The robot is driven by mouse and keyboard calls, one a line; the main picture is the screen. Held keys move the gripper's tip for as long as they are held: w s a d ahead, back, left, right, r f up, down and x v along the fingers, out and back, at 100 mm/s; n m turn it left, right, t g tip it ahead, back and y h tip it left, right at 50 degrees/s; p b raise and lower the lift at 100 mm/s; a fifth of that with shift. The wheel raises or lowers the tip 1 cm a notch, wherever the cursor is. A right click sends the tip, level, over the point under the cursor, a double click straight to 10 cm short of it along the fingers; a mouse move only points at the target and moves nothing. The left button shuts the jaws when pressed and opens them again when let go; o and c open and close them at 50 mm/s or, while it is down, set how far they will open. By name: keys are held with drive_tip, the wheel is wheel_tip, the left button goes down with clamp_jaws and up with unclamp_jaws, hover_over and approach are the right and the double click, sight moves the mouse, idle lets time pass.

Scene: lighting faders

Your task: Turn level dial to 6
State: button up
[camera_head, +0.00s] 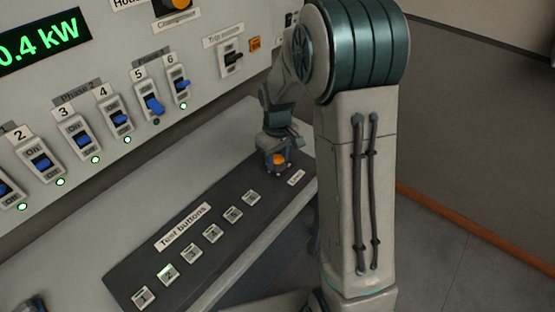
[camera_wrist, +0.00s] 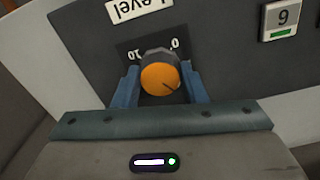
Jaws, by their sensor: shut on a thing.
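The level dial is a dark knob with an orange cap (camera_wrist: 160,79). It also shows in the head view (camera_head: 279,160), at the right end of the dark button panel. In the wrist view, which is upside down, a thin dark line on the cap points to the lower right. A "10" mark shows to its upper left and a "0" to its upper right; the marks between are hidden or too small to read. My gripper (camera_wrist: 160,88) is shut on the dial, with one blue finger on each side. In the head view my gripper (camera_head: 277,157) reaches it from above.
The dark panel (camera_head: 137,268) holds a row of test buttons (camera_head: 211,233) left of the dial; a numbered button (camera_wrist: 279,19) is close by in the wrist view. Several blue switches (camera_head: 119,118) line the wall panel behind. A green display (camera_head: 40,42) reads 0.4 kW.

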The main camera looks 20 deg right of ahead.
sight(277, 159)
drive_tip(key=m+b, duration=0.1)
drive_tip(key=m, duration=1)
drive_tip(key=shift+r+m, duration=0.1)
drive_tip(key=shift+m, duration=0.3)
idle(0.3)
drive_tip(key=o, duration=1)
wheel_tip(277, 159, up, 14)
